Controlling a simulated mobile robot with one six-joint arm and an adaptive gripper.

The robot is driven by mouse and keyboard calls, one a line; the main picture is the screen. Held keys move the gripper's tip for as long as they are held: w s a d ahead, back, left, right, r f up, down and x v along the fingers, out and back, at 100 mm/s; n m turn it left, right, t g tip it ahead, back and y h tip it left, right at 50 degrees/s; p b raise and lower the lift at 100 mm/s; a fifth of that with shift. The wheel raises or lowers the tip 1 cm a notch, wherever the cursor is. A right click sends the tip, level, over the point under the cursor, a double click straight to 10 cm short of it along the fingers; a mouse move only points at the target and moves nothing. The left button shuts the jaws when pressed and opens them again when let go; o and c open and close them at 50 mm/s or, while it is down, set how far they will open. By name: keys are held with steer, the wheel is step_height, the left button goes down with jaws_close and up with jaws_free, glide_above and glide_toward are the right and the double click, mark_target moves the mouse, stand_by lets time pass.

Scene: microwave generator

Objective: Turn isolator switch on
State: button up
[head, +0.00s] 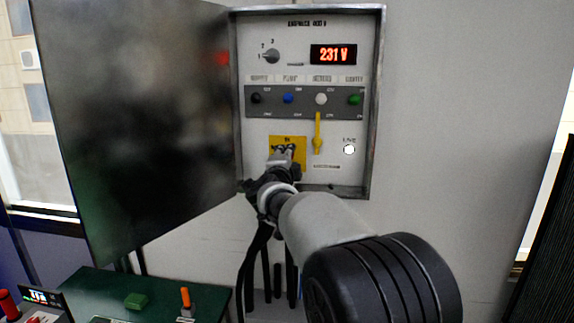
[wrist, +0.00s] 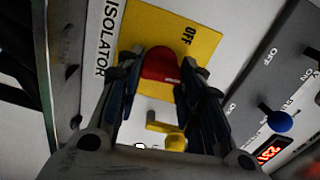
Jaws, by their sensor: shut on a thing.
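The isolator switch has a yellow plate, which shows in the head view (head: 276,142) and in the wrist view (wrist: 200,33). In the wrist view its red handle (wrist: 160,68) stands between the two fingers of my gripper (wrist: 158,75). The fingers are shut on the handle from both sides. "OFF" is printed on the plate and "ISOLATOR" beside it. In the head view my gripper (head: 283,156) reaches into the lower left of the open cabinet and hides the handle and part of the plate.
The cabinet (head: 380,95) has its door (head: 140,130) swung open to the left. Inside are a display (head: 333,55) reading 231 V, a rotary knob (head: 271,56), a row of coloured toggles, a yellow lever (head: 318,133) close by on the right, and a white lamp (head: 349,149).

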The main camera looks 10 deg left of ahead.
steer(key=shift+f+m+b, duration=0.1)
steer(key=shift+m+b, duration=0.2)
steer(key=shift+m, duration=0.2)
steer(key=o, duration=1.1)
steer(key=shift+c, duration=0.2)
steer(key=shift+s, duration=0.1)
steer(key=s, duration=1.1)
steer(key=shift+s+a, duration=0.2)
steer(key=shift+s, duration=0.2)
